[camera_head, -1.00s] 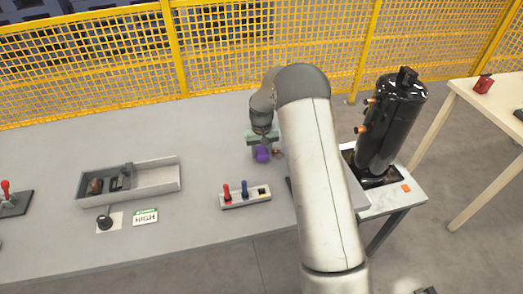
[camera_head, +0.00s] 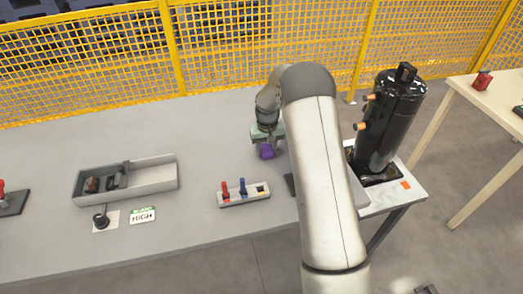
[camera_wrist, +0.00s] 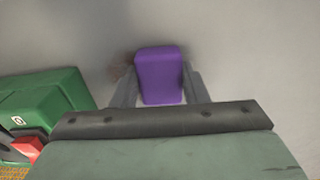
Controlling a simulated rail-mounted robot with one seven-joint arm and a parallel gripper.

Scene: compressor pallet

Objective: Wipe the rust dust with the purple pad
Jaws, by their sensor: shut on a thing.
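The purple pad (camera_wrist: 160,76) is between the two fingers of my gripper (camera_wrist: 158,88) in the wrist view, and the jaws are shut on it. In the head view the purple pad (camera_head: 267,152) shows at the tip of my gripper (camera_head: 268,146), low over the grey table (camera_head: 205,150). I cannot tell whether it touches the surface. A brownish patch of rust dust (camera_wrist: 119,69) shows just left of the pad in the wrist view. In the head view no rust shows clearly; the pad and my arm may hide it.
A switch block (camera_head: 244,195) with red and blue handles stands in front of the pad. A grey tray (camera_head: 155,176) with small parts is at left, near a HIGH card (camera_head: 143,215). A black compressor (camera_head: 391,125) stands right of my arm. A green object (camera_wrist: 48,103) is at left in the wrist view.

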